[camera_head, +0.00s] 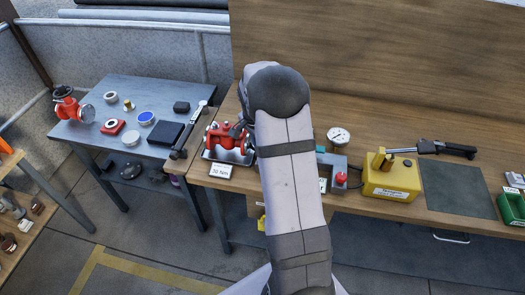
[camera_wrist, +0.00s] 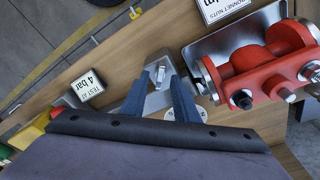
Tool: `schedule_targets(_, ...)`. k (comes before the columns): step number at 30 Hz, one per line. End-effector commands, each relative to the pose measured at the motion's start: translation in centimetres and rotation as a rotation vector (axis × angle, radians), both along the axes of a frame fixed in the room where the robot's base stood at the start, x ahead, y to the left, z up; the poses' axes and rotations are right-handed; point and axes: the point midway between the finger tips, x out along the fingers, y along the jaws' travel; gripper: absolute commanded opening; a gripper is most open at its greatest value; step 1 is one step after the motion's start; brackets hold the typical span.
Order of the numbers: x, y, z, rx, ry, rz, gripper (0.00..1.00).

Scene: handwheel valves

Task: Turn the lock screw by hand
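In the wrist view a small silver screw-like part (camera_wrist: 160,72), which looks like the lock screw, stands on a pale grey block (camera_wrist: 156,100). My gripper (camera_wrist: 159,80) points at it with its two blue-grey fingers apart, one on either side. A gap shows between the part and the fingers, so my gripper looks open and empty. Whether the fingertips are level with the part or above it, I cannot tell. In the head view my arm hides my gripper and this part.
A red valve (camera_wrist: 268,72) with bolts sits in a metal tray (camera_wrist: 232,40) close to the right finger; the valve also shows in the head view (camera_head: 226,137). A "4 bar" card (camera_wrist: 87,86) lies left. A gauge (camera_head: 338,136) and yellow box (camera_head: 392,178) stand right of my arm.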

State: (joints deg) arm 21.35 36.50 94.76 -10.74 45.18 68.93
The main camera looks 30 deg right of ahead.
Motion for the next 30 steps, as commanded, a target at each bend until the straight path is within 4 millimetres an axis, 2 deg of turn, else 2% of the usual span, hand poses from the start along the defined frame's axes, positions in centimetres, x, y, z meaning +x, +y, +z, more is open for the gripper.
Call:
schedule_targets(11, 0.0, 0.0, 0.4, 0.000, -0.002, 0.001, 0.27)
schedule_targets(30, 0.0, 0.0, 5.8, 0.000, -0.002, 0.002, 0.27)
